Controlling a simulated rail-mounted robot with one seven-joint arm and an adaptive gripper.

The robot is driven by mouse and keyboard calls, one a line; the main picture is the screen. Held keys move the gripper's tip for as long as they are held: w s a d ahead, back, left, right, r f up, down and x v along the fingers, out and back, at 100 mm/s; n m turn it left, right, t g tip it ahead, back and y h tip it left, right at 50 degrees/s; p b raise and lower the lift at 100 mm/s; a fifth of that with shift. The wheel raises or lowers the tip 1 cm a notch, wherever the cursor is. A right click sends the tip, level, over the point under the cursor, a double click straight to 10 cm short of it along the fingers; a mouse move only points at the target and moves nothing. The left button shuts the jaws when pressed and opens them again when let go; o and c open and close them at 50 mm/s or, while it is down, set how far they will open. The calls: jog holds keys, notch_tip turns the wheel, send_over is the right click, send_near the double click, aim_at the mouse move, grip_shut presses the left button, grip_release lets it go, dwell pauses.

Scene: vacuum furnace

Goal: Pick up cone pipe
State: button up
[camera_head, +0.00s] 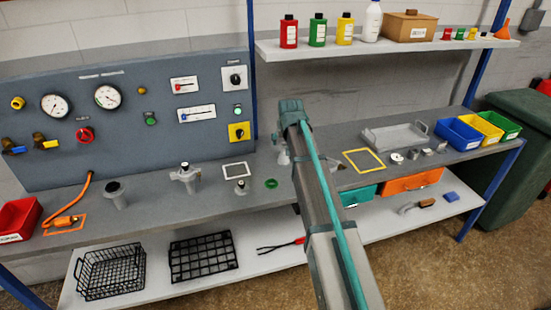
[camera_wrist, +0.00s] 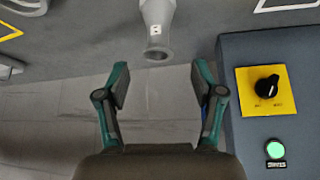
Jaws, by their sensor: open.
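A grey cone pipe (camera_wrist: 157,28) shows at the top centre of the wrist view, with a flared round rim and a small white label. In the head view, a grey piece that looks like it (camera_head: 283,156) stands on the bench, mostly hidden behind my arm. My gripper (camera_wrist: 160,82) is open and empty. Its two teal-and-dark fingers are spread apart, and the cone pipe lies beyond the gap between them, not touching. In the head view, my gripper (camera_head: 292,108) is above the bench, and its fingers cannot be made out.
The control panel (camera_head: 130,120) with gauges and a yellow switch (camera_wrist: 266,88) stands close to the gripper. The bench (camera_head: 210,205) carries several grey fittings, a green ring (camera_head: 271,184), a white frame (camera_head: 236,170) and a yellow frame (camera_head: 364,160). A shelf (camera_head: 440,45) with bottles is above.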

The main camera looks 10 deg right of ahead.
aim_at(283, 151)
jog(key=p+x, duration=0.1)
jog(key=x, duration=0.2)
jog(key=p+x, duration=0.1)
jog(key=x, duration=0.3)
jog(key=p+x, duration=0.1)
jog(key=x, duration=0.2)
jog(key=shift+s+d+f, duration=0.1)
jog(key=shift+s+f, duration=0.05)
jog(key=shift+f, duration=0.2)
grip_shut()
